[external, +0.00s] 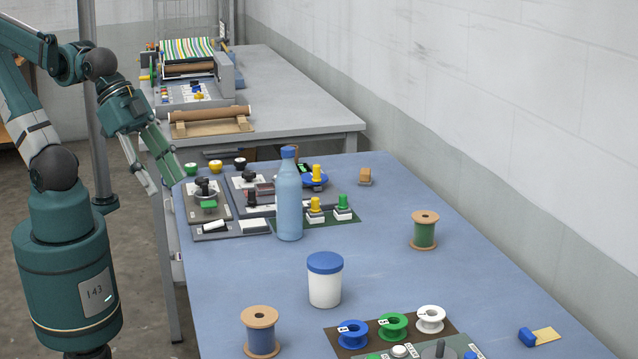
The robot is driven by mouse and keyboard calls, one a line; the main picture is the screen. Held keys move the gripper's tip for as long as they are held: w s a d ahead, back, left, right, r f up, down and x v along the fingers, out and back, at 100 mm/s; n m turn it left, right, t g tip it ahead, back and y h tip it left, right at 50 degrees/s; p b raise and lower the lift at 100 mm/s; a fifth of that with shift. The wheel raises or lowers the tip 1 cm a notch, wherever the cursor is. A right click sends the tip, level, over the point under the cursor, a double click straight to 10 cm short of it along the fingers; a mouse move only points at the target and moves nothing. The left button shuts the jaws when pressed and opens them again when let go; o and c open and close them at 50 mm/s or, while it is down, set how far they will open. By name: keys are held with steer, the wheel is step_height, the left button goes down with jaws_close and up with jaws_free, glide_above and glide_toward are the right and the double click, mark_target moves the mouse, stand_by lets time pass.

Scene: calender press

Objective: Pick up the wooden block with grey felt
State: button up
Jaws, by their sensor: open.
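A small wooden block (366,172) sits near the far right edge of the blue table (400,280). A thin greyish layer shows at its base, too small to tell clearly as felt. My gripper (168,188) is at the table's far left edge, its fingers spread apart and pointing down, with nothing between them. The block is well to the right of my gripper, across the panels and the bottle, and apart from it.
Control panels with knobs (208,200) lie just right of my gripper. A tall blue bottle (289,200), yellow and green stampers (315,210), a white jar (325,285) and thread spools (424,232) stand on the table.

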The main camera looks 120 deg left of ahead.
steer(key=w+a+r+n+g+p, duration=0.2)
steer(key=w+a+r+n+p, duration=0.15)
steer(key=w+a, duration=0.55)
steer(key=w+a+r+n+g+p, duration=0.15)
steer(key=w+a+r+n, duration=0.3)
steer(key=w+a, duration=0.5)
steer(key=n+g+h+p, duration=0.25)
steer(key=n+p, duration=0.45)
steer(key=n, duration=0.6)
glide_above(366, 169)
steer(key=shift+y, duration=0.45)
steer(key=f, duration=1.7)
steer(key=shift+w+d+f, duration=0.1)
steer(key=shift+d+f, duration=0.15)
steer(key=shift+d, duration=0.1)
steer(key=shift+s+a+f+n, duration=0.2)
steer(key=shift+a+f+n, duration=0.1)
steer(key=shift+a, duration=0.1)
